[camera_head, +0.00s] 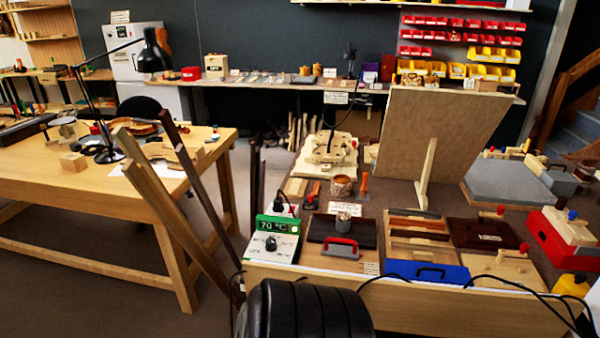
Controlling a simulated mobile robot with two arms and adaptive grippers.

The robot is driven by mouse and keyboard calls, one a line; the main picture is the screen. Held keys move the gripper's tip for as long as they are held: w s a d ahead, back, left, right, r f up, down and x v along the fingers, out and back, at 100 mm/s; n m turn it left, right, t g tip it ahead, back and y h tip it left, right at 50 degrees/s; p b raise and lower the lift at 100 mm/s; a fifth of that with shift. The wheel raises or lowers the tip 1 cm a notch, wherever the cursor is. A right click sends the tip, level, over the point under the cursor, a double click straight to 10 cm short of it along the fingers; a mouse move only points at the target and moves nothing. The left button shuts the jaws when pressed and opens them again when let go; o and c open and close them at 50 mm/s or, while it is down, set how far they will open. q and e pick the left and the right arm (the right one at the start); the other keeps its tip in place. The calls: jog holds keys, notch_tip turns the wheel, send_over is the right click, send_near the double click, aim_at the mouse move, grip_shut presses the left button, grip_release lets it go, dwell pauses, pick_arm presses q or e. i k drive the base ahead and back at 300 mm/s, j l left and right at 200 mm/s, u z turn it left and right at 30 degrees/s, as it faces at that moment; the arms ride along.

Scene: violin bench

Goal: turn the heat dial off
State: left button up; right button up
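The heat dial (270,243) is a small black knob on the front of a white control box (258,261). The box stands at the left front corner of the right-hand bench. Its green-edged display (272,226) reads 70 °C, and a round pale button or lamp sits at the display's right end. The dial's pointer is too small to read. A black plug with a cord stands at the top of the box. Neither of my grippers is in view, and nothing covers the dial.
A black ribbed rounded form (305,310) fills the bottom centre, just in front of the box. Black cords run along the bench front.

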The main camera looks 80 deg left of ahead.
aim_at(271, 246)
jog(key=u, duration=2.9)
jog(key=i+l+u, duration=0.1)
jog(key=u, duration=0.45)
